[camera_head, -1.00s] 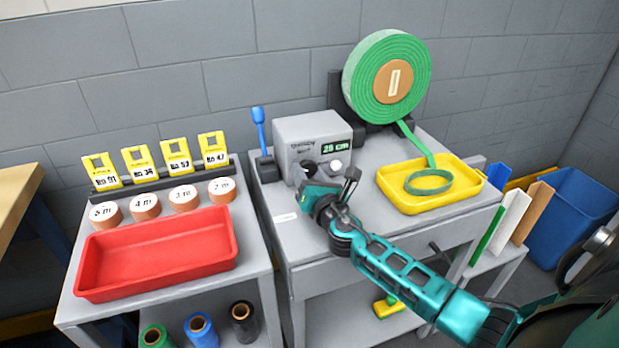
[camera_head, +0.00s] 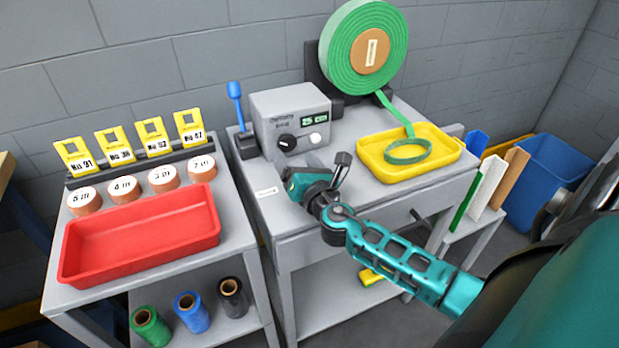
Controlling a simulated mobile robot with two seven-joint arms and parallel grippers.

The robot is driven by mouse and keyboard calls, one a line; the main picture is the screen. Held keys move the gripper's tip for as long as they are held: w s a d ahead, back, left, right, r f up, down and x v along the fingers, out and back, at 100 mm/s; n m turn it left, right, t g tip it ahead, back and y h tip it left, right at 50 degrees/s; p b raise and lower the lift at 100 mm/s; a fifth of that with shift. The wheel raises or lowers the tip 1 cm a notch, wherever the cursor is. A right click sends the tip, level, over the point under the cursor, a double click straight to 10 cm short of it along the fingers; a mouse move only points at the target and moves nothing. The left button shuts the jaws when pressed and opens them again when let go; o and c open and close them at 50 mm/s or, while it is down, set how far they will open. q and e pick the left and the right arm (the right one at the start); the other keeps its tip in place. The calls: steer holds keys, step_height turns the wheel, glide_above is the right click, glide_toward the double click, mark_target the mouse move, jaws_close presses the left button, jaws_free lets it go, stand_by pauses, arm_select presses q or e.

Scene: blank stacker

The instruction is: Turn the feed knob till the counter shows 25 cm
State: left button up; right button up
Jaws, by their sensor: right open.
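The grey feed machine (camera_head: 270,105) stands on the middle table. Its black feed knob (camera_head: 286,142) is on the front face, with a white round button (camera_head: 315,138) to its right. The green counter (camera_head: 314,119) above the button reads 25 cm. My right gripper (camera_head: 314,168) is open, in front of and below the knob, apart from it and empty. The green webbing roll (camera_head: 340,60) stands behind the machine, and its strip runs down to a loop (camera_head: 408,153) in the yellow tray (camera_head: 437,168). My left gripper is not in view.
A blue-handled lever (camera_head: 236,100) stands left of the machine. The left table holds a red tray (camera_head: 140,245), several labelled discs and yellow number tags. Coloured spools (camera_head: 191,311) sit below. Boards (camera_head: 487,187) and a blue bin (camera_head: 560,180) are at the right.

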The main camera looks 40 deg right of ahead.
steer(key=v, duration=0.7)
steer(key=shift+s, duration=0.25)
steer(key=shift+s+a, duration=0.15)
steer(key=shift+s, duration=0.35)
